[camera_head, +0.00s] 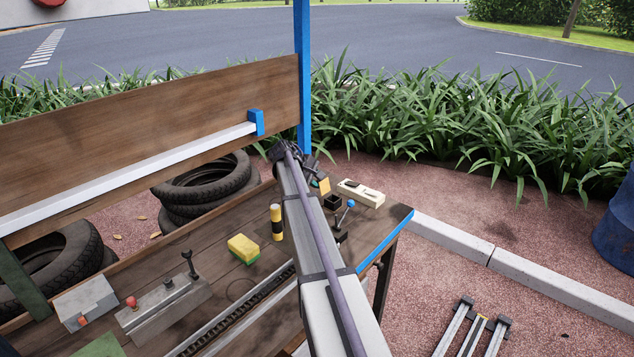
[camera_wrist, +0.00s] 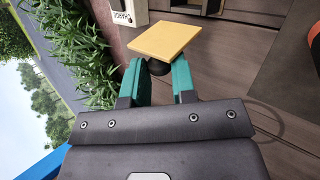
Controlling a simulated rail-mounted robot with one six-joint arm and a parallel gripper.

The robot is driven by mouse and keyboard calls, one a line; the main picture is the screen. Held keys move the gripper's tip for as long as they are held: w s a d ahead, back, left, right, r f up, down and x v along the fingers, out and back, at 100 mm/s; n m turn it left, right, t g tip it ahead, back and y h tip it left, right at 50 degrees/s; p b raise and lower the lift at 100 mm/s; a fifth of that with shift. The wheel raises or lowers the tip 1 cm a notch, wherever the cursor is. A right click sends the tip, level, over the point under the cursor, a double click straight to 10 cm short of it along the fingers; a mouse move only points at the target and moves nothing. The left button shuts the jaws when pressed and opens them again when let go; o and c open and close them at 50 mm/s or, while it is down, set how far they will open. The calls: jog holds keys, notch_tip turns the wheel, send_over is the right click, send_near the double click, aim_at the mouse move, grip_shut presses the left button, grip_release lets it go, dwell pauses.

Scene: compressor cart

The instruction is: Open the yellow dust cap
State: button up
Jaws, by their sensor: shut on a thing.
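The yellow dust cap is a flat square plate; in the wrist view (camera_wrist: 165,42) it sits just beyond my fingertips, tilted. My gripper (camera_wrist: 160,72) has green fingers, shut on a dark rounded part at the underside of the yellow plate. In the head view the yellow cap (camera_head: 324,185) is a small patch at the end of my arm, above the right end of the wooden bench. My arm hides much of my gripper there. What the cap is fixed to is mostly hidden; a black open box (camera_head: 333,202) stands close by.
A blue-knobbed lever (camera_head: 350,204), a yellow-black cylinder (camera_head: 277,222) and a yellow-green sponge (camera_head: 243,248) are on the bench (camera_head: 195,248). A blue post (camera_head: 303,75) stands behind my arm.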

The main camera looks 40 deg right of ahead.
jog(key=o, duration=0.9)
jog(key=p+v, duration=0.8)
jog(key=v, duration=0.2)
jog(key=shift+a+r, duration=0.25)
jog(key=shift+a, duration=0.05)
